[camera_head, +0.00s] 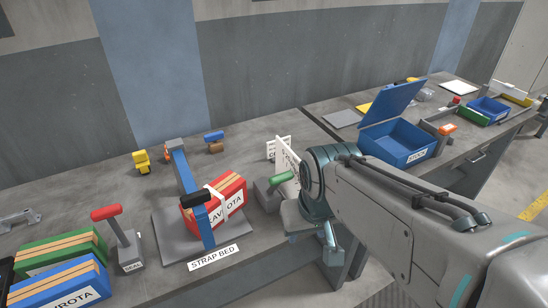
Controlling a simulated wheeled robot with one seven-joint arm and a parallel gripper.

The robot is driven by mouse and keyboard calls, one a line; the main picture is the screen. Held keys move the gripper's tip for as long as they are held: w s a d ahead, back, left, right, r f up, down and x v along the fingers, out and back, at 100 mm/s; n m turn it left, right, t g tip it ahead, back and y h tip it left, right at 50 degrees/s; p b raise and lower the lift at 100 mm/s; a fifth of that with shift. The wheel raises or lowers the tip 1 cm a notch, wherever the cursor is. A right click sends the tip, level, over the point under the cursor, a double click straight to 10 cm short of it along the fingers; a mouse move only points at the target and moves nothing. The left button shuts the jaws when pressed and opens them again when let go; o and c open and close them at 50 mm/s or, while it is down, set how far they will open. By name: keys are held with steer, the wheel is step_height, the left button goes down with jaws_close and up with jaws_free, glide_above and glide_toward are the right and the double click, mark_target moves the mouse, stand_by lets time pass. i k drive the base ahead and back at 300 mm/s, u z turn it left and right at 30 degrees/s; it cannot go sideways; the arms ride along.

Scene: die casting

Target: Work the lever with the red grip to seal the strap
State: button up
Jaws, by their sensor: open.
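The lever with the red grip (106,212) stands at the left on a grey base marked SEAL (131,266). Its grip is at the top of a tilted grey arm. My gripper (314,240) is open, low at the centre right by the bench's front edge. It is well to the right of the red grip and apart from it; its fingers are partly hidden by my wrist.
A lever with a green grip (281,178) stands between the strap bed and my wrist. Green (62,248) and blue (66,285) cartons lie at the front left. An open blue stock box (398,145) stands behind my arm. Small items stand at the back.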

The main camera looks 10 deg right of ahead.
mark_target(108, 213)
steer(key=u, duration=1.5)
steer(key=k, duration=0.5)
steer(key=z, duration=0.55)
steer(key=i, duration=0.95)
steer(key=u, duration=0.75)
